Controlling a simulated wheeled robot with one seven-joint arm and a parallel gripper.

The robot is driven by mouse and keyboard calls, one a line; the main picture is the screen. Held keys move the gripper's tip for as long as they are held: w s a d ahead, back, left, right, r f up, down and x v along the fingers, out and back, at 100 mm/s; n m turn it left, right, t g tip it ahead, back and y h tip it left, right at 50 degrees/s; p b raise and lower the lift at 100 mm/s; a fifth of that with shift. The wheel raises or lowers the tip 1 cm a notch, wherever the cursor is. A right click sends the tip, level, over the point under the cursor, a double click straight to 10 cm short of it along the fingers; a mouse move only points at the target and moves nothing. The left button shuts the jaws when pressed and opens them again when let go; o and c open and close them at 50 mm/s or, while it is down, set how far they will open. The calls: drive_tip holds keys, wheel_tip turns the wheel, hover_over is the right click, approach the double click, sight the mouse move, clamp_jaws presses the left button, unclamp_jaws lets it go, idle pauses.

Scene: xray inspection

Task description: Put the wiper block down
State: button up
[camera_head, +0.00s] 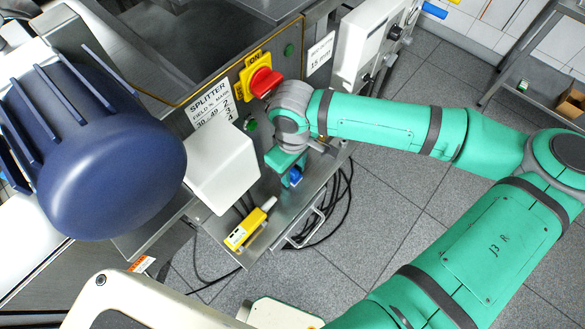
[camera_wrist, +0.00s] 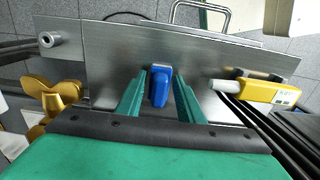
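The wiper block appears as a small blue block with a grey strip (camera_wrist: 160,87). In the wrist view it sits between the two green fingers of my gripper (camera_wrist: 162,84), with narrow gaps on both sides, so the gripper looks open around it. In the head view the blue block (camera_head: 295,176) shows just below my gripper (camera_head: 287,162), over the grey metal shelf (camera_head: 262,256). My gripper partly hides it there. The shelf (camera_wrist: 205,58) lies behind the block in the wrist view. I cannot tell for certain whether the block touches the shelf.
A yellow tool (camera_head: 245,229) lies on the same shelf; it also shows in the wrist view (camera_wrist: 258,90). A white housing (camera_head: 222,165) and a red-yellow switch (camera_head: 263,82) are close to my wrist. A wire handle (camera_head: 305,228) and black cables edge the shelf.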

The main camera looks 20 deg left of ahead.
drive_tip(key=shift+o, duration=0.6)
drive_tip(key=shift+w+r, duration=0.1)
wheel_tip(320, 180, up, 11)
drive_tip(key=shift+a, duration=0.15)
idle(0.5)
